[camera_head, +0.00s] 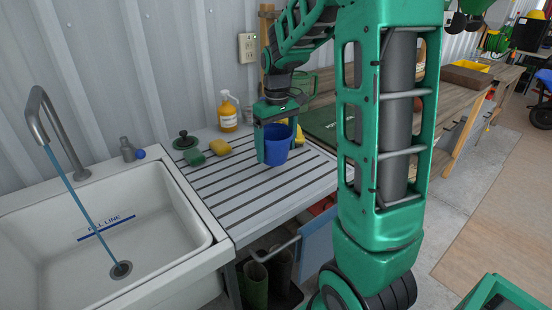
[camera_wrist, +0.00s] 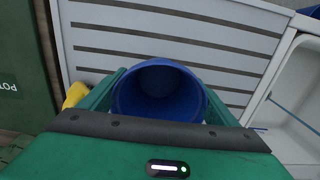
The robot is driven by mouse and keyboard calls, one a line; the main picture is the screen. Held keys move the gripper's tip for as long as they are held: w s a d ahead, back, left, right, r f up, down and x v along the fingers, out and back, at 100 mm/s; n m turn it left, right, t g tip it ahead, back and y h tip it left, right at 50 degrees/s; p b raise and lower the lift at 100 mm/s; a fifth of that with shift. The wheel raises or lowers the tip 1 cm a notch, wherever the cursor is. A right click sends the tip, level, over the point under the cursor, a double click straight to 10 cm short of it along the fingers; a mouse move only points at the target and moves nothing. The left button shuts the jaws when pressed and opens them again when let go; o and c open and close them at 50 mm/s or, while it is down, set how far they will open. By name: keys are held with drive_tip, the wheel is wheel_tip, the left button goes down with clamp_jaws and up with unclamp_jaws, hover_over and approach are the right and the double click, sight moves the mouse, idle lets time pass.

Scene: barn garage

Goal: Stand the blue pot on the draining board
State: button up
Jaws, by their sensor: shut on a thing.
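The blue pot (camera_head: 276,148) is upright in my gripper (camera_head: 274,146), over the right part of the draining board (camera_head: 220,198). My gripper points down and is shut on it, with a green finger at its left side in the head view. In the wrist view I look into the open mouth of the blue pot (camera_wrist: 160,92), between the two green fingers. The pot's base is at or just above the slatted surface of the draining board (camera_wrist: 170,30); I cannot tell whether it touches.
On the board's back left are a yellow sponge (camera_head: 219,147), a green sponge (camera_head: 195,158) and a dark green round thing (camera_head: 185,140). An orange bottle (camera_head: 228,116) stands behind. The sink (camera_head: 140,215) with running water is at left. The board's front left is clear.

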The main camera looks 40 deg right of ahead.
drive_tip(key=shift+d+f, duration=0.3)
drive_tip(key=shift+d, duration=0.2)
drive_tip(key=shift+f, duration=2)
drive_tip(key=o, duration=1)
